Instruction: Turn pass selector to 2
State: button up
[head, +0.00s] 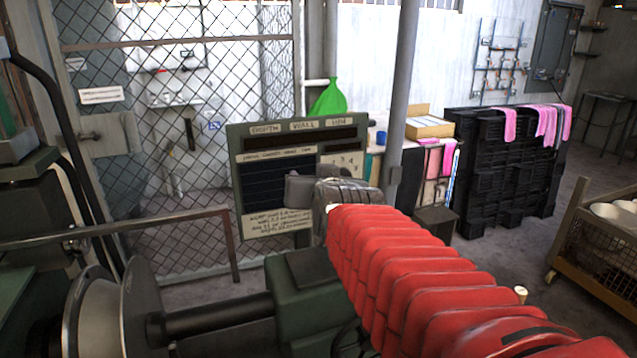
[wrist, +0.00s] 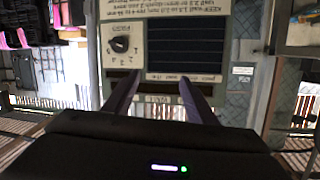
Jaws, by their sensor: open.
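The pass selector is a round dark knob (wrist: 121,44) on a pale plate, left of the dark display in the upside-down wrist view. Its pointer setting is too small to read. The green control panel (head: 238,150) stands ahead in the head view, with a few numbers visible on its right side. There, the knob is hidden behind my wrist. My gripper (head: 300,188) is in front of the panel's lower right part. In the wrist view my gripper (wrist: 159,76) is open and empty, fingers pointing at the panel. The knob lies above and left of the fingertips, apart from them.
A green machine with a shaft and bowl-shaped metal form (head: 140,310) stands low at left. A metal rail (head: 120,229) runs left of the panel. A grey pole (head: 400,100), black crates (head: 500,160) and a wheeled cart (head: 600,250) are to the right.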

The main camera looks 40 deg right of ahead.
jog(key=s+d+r+t+h, duration=0.1)
jog(key=d+r+h, duration=0.25)
jog(key=d, duration=0.35)
jog(key=s+d+r+t+h, duration=0.1)
jog(key=d+r+t+h, duration=0.1)
jog(key=d+r, duration=0.35)
jog(key=s+a+f+n+y, duration=0.2)
jog(key=f+n+y, duration=0.3)
jog(key=f+n, duration=0.5)
notch_tip(320, 180, down, 7)
jog(key=shift+s+a+r, duration=0.1)
jog(key=shift+s+a, duration=0.05)
jog(key=shift+s, duration=0.5)
jog(key=shift+y, duration=0.25)
jog(key=x, duration=1.3)
jog(key=shift+w+d, duration=0.2)
jog(key=shift+w, duration=0.15)
jog(key=shift+c, duration=0.2)
jog(key=c, duration=1)
